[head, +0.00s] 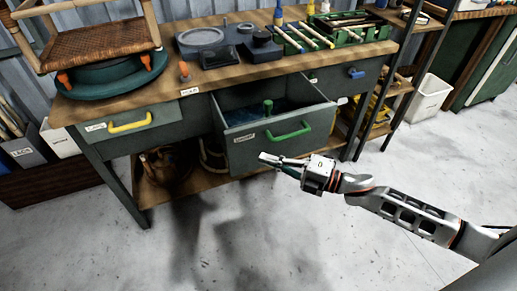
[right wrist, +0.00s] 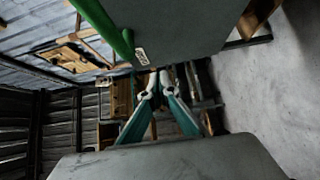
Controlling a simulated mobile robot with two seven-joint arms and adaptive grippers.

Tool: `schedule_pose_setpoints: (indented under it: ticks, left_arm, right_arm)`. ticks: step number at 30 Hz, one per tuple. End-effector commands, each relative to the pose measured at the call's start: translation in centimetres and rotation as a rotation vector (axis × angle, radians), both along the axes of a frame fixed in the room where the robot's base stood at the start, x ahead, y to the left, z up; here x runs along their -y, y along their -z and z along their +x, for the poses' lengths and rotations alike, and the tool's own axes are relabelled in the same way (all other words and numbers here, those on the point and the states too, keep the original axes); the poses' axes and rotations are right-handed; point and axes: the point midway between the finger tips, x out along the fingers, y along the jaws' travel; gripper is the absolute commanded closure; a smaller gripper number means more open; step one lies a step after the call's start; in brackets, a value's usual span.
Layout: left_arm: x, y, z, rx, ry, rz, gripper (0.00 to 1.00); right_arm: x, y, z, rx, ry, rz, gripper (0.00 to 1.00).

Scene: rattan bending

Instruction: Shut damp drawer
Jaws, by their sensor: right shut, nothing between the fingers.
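The damp drawer (head: 262,143) is the middle drawer of the workbench and stands pulled out, with a green handle (head: 289,132) and a small label on its front. Inside it I see something dark blue and a green knob (head: 268,106). My right gripper (head: 265,158) is shut and empty, just in front of the drawer front and below its handle; I cannot tell whether it touches. In the right wrist view the gripper fingers (right wrist: 159,82) are together, with the green handle (right wrist: 105,25) and the drawer front (right wrist: 185,28) close above them. My left gripper is not in view.
The workbench (head: 165,93) carries a rattan stool (head: 105,45) on a green turntable, grey dishes and a green tool rack (head: 335,32). A yellow-handled drawer (head: 130,127) and a blue-handled drawer (head: 350,75) flank the open one. The floor in front is clear.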

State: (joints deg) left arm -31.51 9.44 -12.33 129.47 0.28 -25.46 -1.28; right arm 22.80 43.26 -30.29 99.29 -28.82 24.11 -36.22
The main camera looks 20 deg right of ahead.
Motion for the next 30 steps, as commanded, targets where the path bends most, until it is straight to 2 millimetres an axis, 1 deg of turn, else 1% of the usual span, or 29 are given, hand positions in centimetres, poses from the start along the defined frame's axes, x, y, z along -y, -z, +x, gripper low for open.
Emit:
schedule_pose_setpoints:
  ticks: [1, 2, 6, 12, 19, 30]
  left_arm:
    - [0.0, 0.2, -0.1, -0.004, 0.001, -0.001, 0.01]
    - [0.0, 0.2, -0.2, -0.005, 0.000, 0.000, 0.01]
    - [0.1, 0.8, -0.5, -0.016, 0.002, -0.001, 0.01]
    - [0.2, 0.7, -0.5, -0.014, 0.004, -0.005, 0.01]
    - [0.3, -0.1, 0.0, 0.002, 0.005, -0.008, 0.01]
    - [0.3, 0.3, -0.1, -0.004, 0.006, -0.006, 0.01]
  right_arm:
    - [-0.7, 0.0, 0.7, 0.001, -0.001, 0.001, 1.00]
    - [-1.2, 0.0, 1.0, 0.001, -0.001, 0.001, 1.00]
    - [-1.0, 0.2, 2.8, -0.002, 0.001, -0.001, 1.00]
    - [-1.0, 0.2, 4.4, -0.002, 0.000, 0.001, 1.00]
    - [-1.1, 0.1, 4.8, -0.002, 0.000, 0.001, 1.00]
    - [-1.1, 0.0, 4.9, -0.001, 0.000, 0.001, 1.00]
